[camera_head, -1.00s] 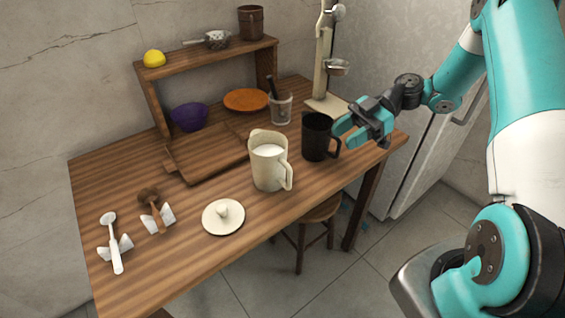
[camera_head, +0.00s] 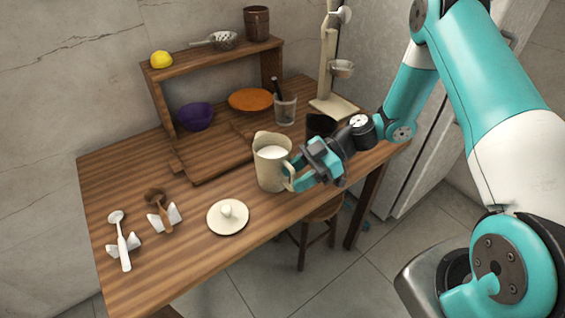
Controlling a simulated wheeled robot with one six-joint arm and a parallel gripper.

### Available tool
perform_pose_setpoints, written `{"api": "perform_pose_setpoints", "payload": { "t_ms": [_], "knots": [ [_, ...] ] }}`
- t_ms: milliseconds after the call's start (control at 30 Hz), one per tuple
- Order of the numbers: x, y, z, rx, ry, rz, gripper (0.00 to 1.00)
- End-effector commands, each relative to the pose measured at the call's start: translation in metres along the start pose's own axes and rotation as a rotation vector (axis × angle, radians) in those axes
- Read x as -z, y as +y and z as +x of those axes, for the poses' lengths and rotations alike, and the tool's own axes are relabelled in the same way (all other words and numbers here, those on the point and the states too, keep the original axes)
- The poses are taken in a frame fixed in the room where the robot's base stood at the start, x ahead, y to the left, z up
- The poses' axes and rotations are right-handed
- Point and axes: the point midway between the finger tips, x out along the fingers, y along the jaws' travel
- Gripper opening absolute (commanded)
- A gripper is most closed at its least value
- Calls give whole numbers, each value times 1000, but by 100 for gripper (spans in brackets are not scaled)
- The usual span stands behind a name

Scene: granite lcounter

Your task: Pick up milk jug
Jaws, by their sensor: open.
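The milk jug (camera_head: 270,165) is a cream-coloured pitcher with white milk inside. It stands upright near the front edge of the wooden table, with its handle on the right side. My gripper (camera_head: 298,176) is open, with its teal fingers at the handle on the jug's right. I cannot tell whether the fingers touch the handle or lie around it. The jug's handle is partly hidden by the fingers.
A cream lid (camera_head: 238,221) lies front left of the jug. A glass (camera_head: 285,110), a wooden board (camera_head: 215,153) and a shelf (camera_head: 200,61) are behind. Spoons on rests lie left.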

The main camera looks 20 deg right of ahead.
Motion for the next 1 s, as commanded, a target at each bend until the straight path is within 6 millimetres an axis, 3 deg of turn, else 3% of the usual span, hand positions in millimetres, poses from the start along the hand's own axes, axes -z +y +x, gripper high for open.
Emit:
{"api": "perform_pose_setpoints", "payload": {
  "t_ms": [267,433,833,1000],
  "knots": [
    [0,0,4,0,0,-1,40],
    [0,0,4,0,0,-1,1],
    [2,0,2,-1,1,-3,0],
    [12,1,-2,-2,1,-6,0]
  ]
}}
